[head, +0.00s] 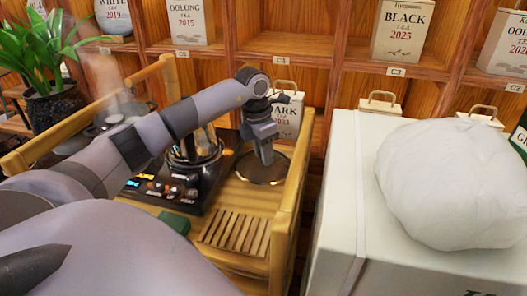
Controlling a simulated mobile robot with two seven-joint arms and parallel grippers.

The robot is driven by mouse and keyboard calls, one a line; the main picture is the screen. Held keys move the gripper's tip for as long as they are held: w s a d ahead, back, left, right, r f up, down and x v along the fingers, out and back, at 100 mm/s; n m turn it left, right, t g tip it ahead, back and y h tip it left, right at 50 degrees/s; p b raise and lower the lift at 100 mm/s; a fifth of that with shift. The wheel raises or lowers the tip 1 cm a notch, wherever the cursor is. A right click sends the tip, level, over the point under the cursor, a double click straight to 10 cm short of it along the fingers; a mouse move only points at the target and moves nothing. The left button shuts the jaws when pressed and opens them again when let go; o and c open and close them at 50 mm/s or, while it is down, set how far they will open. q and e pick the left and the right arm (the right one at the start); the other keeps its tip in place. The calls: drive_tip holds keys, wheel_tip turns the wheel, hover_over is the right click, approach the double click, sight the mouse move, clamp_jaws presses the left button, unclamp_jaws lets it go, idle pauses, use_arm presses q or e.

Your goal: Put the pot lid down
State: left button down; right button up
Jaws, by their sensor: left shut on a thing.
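My left gripper (265,156) points down at the right end of the wooden cart (288,205). It is shut on the pot lid (262,178), a dark round disc with a lighter rim. The lid lies flat at or just above the cart top; I cannot tell whether it touches. The gripper hides the lid's knob and part of its top. My right gripper is not in view.
A glass kettle (196,150) stands on a black heater (160,192) left of the lid. A slatted wooden tray (234,234) lies in front. Steam rises at the cart's left. A white crate (345,220) bears a wrapped white bundle (450,185). Tea-tin shelves stand behind.

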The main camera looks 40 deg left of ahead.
sight(259, 163)
use_arm(q)
drive_tip(key=shift+r, duration=0.1)
drive_tip(key=c, duration=0.8)
unclamp_jaws()
drive_tip(key=shift+f, duration=0.2)
drive_tip(key=shift+r, duration=0.1)
drive_tip(key=shift+s+a+r+p, duration=0.15)
drive_tip(key=shift+s+r, duration=0.1)
drive_tip(key=shift+r, duration=1.75)
drive_tip(key=shift+s+r+p, duration=0.15)
drive_tip(key=shift+s+r, duration=0.15)
drive_tip(key=shift+r, duration=1.75)
drive_tip(key=shift+s+a+r+p, duration=0.15)
drive_tip(key=shift+s+r, duration=0.1)
drive_tip(key=shift+r, duration=1.75)
